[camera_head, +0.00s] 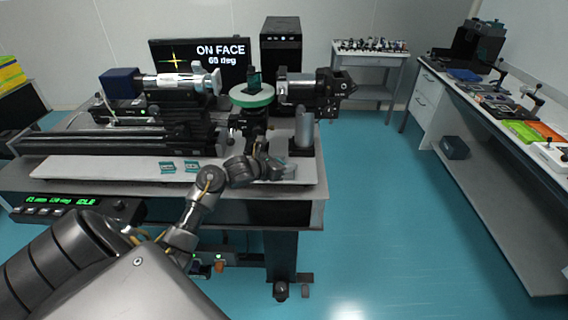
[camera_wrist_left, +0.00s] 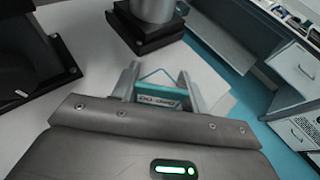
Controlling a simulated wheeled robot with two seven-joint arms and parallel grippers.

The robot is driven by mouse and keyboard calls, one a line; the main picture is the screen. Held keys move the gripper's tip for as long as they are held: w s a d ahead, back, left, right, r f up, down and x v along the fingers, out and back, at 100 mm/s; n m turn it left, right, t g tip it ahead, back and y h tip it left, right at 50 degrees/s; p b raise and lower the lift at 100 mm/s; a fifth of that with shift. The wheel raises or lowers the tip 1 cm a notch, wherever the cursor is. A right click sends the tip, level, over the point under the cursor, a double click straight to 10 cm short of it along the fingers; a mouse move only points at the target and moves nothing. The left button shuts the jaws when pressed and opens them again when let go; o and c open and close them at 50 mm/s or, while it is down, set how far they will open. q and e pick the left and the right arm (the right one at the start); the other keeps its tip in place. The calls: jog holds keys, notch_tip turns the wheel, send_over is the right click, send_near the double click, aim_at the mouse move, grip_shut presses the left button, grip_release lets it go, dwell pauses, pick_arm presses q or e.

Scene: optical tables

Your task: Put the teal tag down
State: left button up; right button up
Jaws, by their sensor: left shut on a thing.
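My left gripper (camera_head: 282,171) is over the front right part of the white board (camera_head: 120,172) on the optical table. In the left wrist view its two fingers (camera_wrist_left: 160,93) are shut on the teal tag (camera_wrist_left: 158,92), which has a pale label with dark lettering. The tag is low over the white surface; I cannot tell whether it touches it. Two other teal tags, a left one (camera_head: 167,167) and a right one (camera_head: 192,166), lie on the board further left. My right gripper is not in view.
A grey metal post (camera_head: 304,130) on a black base stands close behind my left gripper. A round green-rimmed stage (camera_head: 252,97) and a black optical assembly (camera_head: 310,88) stand behind. The board's front edge is near. Bare board lies between the loose tags and my gripper.

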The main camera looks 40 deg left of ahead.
pick_arm(q)
jog(key=o, duration=1)
jog(key=shift+c, duration=0.2)
jog(key=shift+r+p, duration=0.25)
jog(key=shift+p, duration=0.15)
jog(key=b+v, duration=0.2)
jog(key=v, duration=1)
jog(key=shift+f, duration=0.2)
